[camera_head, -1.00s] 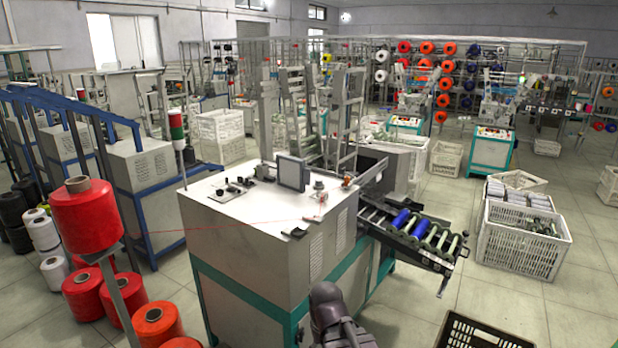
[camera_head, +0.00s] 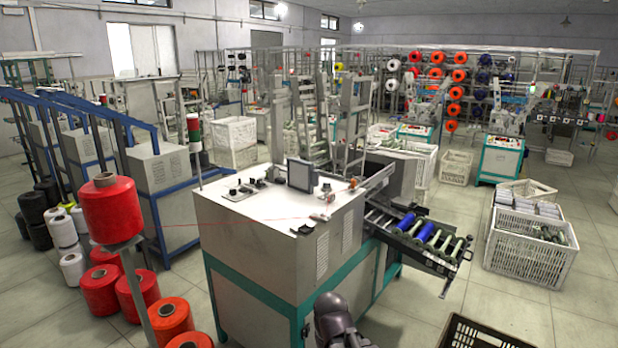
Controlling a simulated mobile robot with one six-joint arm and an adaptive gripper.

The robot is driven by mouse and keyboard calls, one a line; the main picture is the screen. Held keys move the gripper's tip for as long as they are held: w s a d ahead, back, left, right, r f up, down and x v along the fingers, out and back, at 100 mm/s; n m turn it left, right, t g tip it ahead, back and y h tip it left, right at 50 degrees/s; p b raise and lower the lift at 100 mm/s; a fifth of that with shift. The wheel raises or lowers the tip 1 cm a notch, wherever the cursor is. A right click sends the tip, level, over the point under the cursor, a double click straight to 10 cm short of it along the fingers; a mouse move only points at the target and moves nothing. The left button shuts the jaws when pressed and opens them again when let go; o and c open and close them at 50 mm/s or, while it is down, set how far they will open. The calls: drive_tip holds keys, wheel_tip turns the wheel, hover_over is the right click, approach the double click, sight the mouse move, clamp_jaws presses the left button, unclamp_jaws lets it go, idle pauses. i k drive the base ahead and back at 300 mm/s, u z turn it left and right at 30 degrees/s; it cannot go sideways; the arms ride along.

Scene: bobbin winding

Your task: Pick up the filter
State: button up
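I cannot make out a filter for certain in the head view. Small items lie on the white top of the winding machine (camera_head: 250,215): a dark flat piece (camera_head: 305,228) near the front edge, a small white and red piece (camera_head: 319,217) beside it, and several dark knobs at the back left. They are too small to identify. A dark grey rounded part of my arm (camera_head: 338,322) shows at the bottom centre, in front of the machine. My gripper's fingers are not in view.
A rack (camera_head: 425,238) with blue and grey bobbins juts from the machine's right side. A white crate (camera_head: 525,258) stands further right, a black crate (camera_head: 490,335) at the bottom right. A red yarn cone (camera_head: 110,208) stands on a post at left. Floor between the crates is clear.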

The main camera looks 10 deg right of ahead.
sight(303, 176)
drive_tip(key=u, duration=0.1)
drive_tip(key=i, duration=0.95)
drive_tip(key=z, duration=0.05)
